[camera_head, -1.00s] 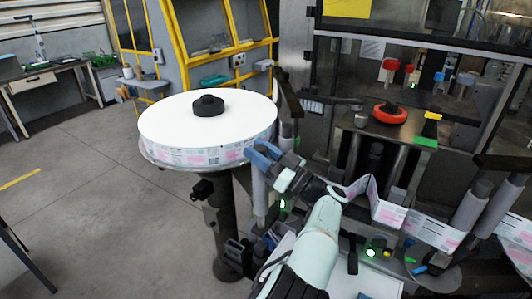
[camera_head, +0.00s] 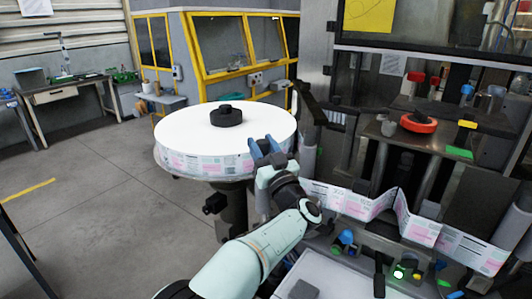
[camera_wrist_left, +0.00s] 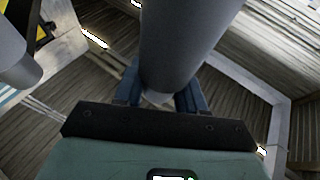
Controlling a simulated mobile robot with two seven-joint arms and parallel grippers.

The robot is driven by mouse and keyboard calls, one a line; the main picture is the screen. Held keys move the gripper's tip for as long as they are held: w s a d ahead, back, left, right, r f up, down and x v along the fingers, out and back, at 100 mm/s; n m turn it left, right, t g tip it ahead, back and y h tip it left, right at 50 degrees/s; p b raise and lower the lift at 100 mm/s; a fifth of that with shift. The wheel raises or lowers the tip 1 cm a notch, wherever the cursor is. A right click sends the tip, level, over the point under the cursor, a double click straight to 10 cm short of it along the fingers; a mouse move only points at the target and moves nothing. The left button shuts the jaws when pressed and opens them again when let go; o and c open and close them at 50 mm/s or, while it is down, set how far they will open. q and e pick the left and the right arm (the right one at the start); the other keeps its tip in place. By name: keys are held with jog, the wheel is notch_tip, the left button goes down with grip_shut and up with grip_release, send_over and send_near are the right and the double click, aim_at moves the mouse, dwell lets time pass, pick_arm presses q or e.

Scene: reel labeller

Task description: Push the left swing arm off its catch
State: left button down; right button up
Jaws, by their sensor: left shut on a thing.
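My left gripper (camera_head: 266,148) is at the near right edge of the big white label reel (camera_head: 185,125). In the left wrist view its blue fingers are closed on both sides of a grey cylinder (camera_wrist_left: 180,45). In the head view a grey post (camera_head: 262,200) shows just below the gripper. A dark bar (camera_head: 312,105), which looks like the left swing arm, slopes beside the reel, with a grey roller (camera_head: 309,145) under it. The catch cannot be made out. My right gripper is not in view.
A printed label strip (camera_head: 365,205) runs in folds from near my gripper to the right. The machine's shelf (camera_head: 400,135) holds a red ring (camera_head: 418,123). A workbench (camera_head: 75,90) stands far left. The floor at left is clear.

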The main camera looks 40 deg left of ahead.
pick_arm(q)
jog(key=shift+w+a+t, duration=0.1)
jog(key=shift+a+t, duration=0.05)
jog(key=shift+t, duration=0.25)
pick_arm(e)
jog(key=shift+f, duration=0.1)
pick_arm(q)
jog(key=shift+h, duration=0.3)
jog(key=c, duration=0.8)
grip_release()
jog(key=shift+o, duration=0.2)
jog(key=shift+d+f, duration=0.25)
jog(key=shift+d, duration=0.1)
jog(key=b+v, duration=0.3)
jog(key=v, duration=0.9)
jog(key=shift+s+d, duration=0.25)
jog(key=shift+s, duration=0.05)
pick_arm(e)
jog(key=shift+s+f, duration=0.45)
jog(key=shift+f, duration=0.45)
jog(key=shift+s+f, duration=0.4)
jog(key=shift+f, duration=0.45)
